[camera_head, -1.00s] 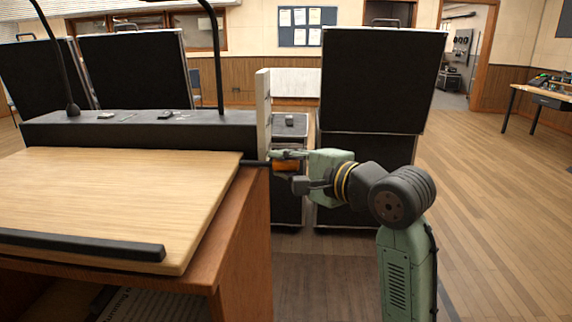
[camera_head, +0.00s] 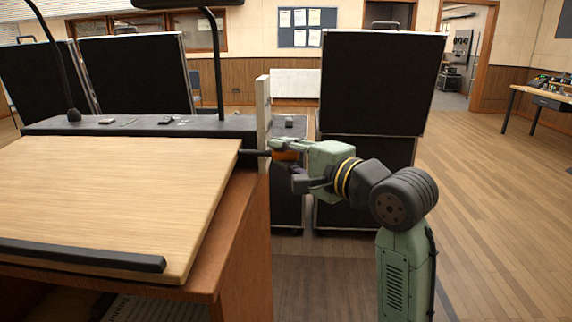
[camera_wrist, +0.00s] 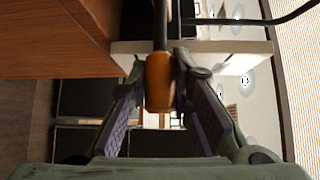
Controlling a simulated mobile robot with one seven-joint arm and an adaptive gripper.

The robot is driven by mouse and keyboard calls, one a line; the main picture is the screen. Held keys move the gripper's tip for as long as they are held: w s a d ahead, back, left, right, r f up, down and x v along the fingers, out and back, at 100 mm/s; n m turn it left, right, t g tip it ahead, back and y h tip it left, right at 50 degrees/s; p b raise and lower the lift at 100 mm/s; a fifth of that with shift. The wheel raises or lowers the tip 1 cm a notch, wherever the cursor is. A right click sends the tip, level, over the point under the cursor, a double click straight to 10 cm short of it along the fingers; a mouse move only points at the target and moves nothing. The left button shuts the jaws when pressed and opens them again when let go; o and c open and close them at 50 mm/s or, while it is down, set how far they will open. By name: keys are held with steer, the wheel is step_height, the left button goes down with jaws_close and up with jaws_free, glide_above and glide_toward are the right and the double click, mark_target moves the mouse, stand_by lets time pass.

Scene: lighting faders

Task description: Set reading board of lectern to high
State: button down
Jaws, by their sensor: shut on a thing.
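The lectern's reading board (camera_head: 115,195) is a pale wooden slab with a black ledge at its near edge. It is tilted, with its far edge raised. A dark lever with an orange handle (camera_head: 286,156) sticks out of the lectern's right side, beside an upright pale plate (camera_head: 264,110). My gripper (camera_head: 281,149) is shut on the orange handle from the right. In the wrist view the handle (camera_wrist: 160,82) sits between the two fingertips, and the plate (camera_wrist: 240,62) shows round marks, too small to read fully.
The lectern body (camera_head: 245,250) is brown wood. A black panel (camera_head: 150,124) with a microphone and lamp stem runs along its back. Black cases (camera_head: 375,85) stand behind my gripper. The wooden floor (camera_head: 490,210) to the right is clear.

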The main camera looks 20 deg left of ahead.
step_height(320, 180, up, 8)
steer(key=s+n+y+p, duration=0.1)
steer(key=s+n+y, duration=0.1)
steer(key=shift+d+f+t, duration=0.25)
steer(key=shift+d+t, duration=0.05)
steer(key=shift+s, duration=0.1)
steer(key=c, duration=1.4)
jaws_free()
steer(key=shift+c, duration=0.2)
steer(key=v, duration=1.2)
steer(key=shift+f, duration=0.1)
